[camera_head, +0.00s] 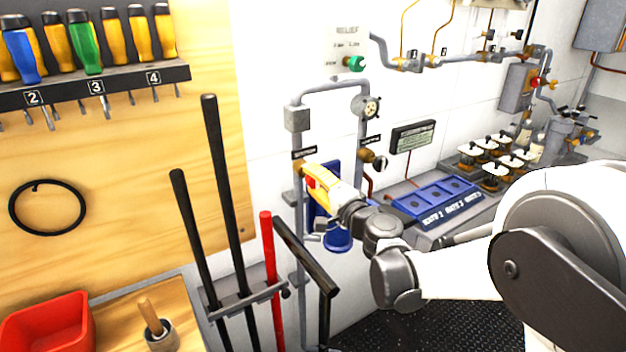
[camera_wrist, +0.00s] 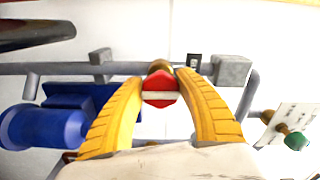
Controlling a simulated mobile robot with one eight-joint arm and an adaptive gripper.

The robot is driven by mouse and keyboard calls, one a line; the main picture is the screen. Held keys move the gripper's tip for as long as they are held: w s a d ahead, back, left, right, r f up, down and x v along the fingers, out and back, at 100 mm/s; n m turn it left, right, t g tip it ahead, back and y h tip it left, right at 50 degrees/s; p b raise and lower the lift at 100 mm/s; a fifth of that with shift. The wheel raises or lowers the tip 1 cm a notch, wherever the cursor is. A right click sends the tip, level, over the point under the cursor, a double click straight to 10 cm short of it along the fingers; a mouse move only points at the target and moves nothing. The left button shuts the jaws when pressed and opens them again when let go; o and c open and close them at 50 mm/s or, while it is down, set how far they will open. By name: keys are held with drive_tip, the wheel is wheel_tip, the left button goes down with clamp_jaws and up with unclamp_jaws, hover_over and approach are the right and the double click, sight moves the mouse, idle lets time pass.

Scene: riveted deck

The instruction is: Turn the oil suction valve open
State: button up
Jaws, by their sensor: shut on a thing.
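A red valve knob (camera_wrist: 159,92) with a pale bar across its face sits on a brass stem on a grey pipe (camera_wrist: 60,68) in the wrist view. I take it as the oil suction valve; its label cannot be read. My gripper (camera_wrist: 158,76) has its two yellow fingers on either side of the knob, shut on it. In the head view my gripper (camera_head: 307,170) reaches the left upright pipe, and a bit of the red knob (camera_head: 311,183) shows by the fingers. The bar lies roughly level in the wrist view.
A dark-knobbed valve (camera_head: 379,162) stands right of my gripper, with a round handwheel (camera_head: 371,107) above. A blue cylinder (camera_head: 338,238) hangs just below my gripper. Long-handled tools (camera_head: 222,180) stand at left. A green relief knob (camera_head: 356,63) is higher up.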

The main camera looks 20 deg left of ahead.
idle(0.4)
drive_tip(key=o, duration=1.2)
drive_tip(key=v, duration=1.2)
